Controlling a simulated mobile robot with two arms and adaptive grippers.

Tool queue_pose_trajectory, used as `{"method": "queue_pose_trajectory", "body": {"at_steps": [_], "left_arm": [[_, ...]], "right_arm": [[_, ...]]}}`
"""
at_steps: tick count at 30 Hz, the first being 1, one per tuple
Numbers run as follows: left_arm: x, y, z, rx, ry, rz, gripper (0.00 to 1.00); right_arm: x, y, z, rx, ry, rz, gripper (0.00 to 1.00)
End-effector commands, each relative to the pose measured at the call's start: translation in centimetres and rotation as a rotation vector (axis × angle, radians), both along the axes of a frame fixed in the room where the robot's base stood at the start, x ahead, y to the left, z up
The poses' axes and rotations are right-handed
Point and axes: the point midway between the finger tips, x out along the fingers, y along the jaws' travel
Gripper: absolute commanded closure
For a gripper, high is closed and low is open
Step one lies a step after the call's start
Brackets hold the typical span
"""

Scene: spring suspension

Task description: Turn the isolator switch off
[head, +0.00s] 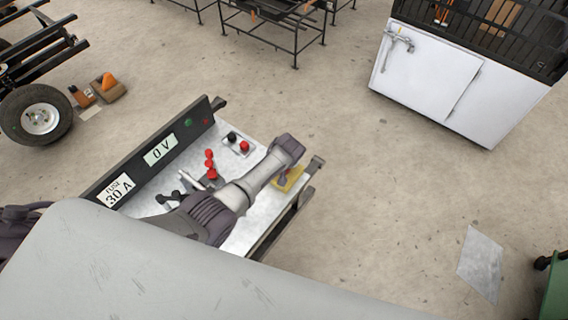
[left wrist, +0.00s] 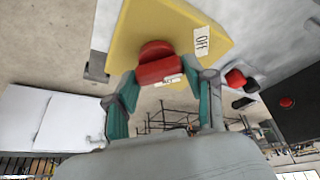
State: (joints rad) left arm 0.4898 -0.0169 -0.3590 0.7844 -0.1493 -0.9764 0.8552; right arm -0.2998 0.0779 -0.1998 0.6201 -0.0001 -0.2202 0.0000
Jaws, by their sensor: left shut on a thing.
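The isolator switch has a red knob (left wrist: 157,62) on a yellow plate (left wrist: 180,22), with an OFF label (left wrist: 201,40) on the plate. In the head view the yellow plate (head: 293,181) sits at the right end of the bench panel, and my arm hides most of the switch. My left gripper (left wrist: 165,83) has its teal fingers on either side of the red knob and is shut on it. In the head view the left gripper (head: 287,174) reaches down over the plate, its fingertips mostly hidden. The right gripper is not in view.
The metal panel (head: 262,222) carries red levers (head: 210,164) and black and red terminals (head: 244,146). A dark upright board behind shows a 0 V display (head: 160,150) and a 30 A fuse label (head: 116,189). A white cabinet (head: 430,85) stands back right. Floor to the right is mostly clear.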

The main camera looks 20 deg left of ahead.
Motion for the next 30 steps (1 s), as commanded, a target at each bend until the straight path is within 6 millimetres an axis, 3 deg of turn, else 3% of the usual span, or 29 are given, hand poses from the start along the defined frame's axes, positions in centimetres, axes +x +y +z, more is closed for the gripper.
{"method": "queue_pose_trajectory", "body": {"at_steps": [14,15,18,19,30], "left_arm": [[-0.03,0.00,-0.03,-0.002,0.001,0.015,0.81],[-0.02,0.00,-0.03,-0.002,0.001,0.015,0.41],[-0.01,0.00,-0.03,-0.002,0.000,0.014,0.24],[-0.01,0.00,-0.03,-0.002,0.000,0.014,0.21],[-0.04,-0.04,0.15,-0.001,0.000,0.013,0.21]], "right_arm": [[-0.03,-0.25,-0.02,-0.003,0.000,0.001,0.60],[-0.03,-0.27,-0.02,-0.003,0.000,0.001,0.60],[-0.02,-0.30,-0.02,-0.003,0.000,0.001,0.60],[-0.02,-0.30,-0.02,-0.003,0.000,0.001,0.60],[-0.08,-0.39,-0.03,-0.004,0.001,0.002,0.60]]}}
